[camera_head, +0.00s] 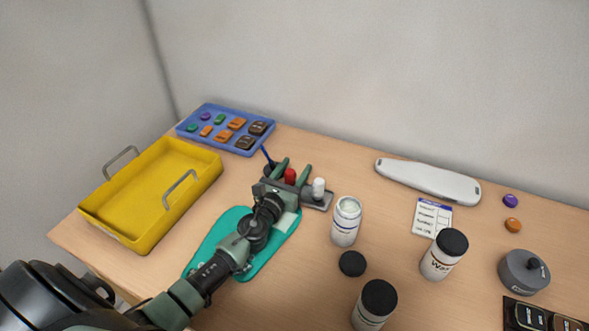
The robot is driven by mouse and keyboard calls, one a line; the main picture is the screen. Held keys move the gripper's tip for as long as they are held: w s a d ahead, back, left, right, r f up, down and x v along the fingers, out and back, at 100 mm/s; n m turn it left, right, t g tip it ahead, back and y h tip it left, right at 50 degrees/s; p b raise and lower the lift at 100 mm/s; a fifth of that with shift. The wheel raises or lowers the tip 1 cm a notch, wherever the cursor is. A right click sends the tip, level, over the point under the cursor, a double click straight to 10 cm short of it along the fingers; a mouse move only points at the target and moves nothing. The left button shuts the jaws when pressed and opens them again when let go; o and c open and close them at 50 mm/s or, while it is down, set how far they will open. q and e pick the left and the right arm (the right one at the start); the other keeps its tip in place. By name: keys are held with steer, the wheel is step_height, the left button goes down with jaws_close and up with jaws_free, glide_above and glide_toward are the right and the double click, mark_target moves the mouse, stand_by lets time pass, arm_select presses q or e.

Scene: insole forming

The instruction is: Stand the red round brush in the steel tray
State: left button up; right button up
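The red round brush (290,176) stands upright at the steel tray (318,203), with only its red upper part showing. My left gripper (294,170) reaches over the teal insole from the lower left. Its two green fingers are spread apart, one on each side of the red part, with a visible gap on the right. The gripper body hides the brush's lower end and much of the tray, so I cannot tell whether the brush rests on the tray. A white-topped item (319,187) stands in the tray's right part. My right gripper is not in view.
A teal insole (270,262) lies under my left arm. An open white jar (346,222) and a black lid (352,263) are close on the right. A dark cup with a blue stick (267,156) is behind. A yellow tray (150,200) stands at left.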

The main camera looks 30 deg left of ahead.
arm_select(q)
steer(key=shift+r, duration=0.3)
steer(key=s, duration=0.7)
steer(key=s+b, duration=0.1)
steer(key=s, duration=0.2)
steer(key=shift+s+d+f, duration=0.2)
steer(key=shift+s+d, duration=0.1)
steer(key=shift+s+r, duration=0.15)
steer(key=shift+s, duration=0.6)
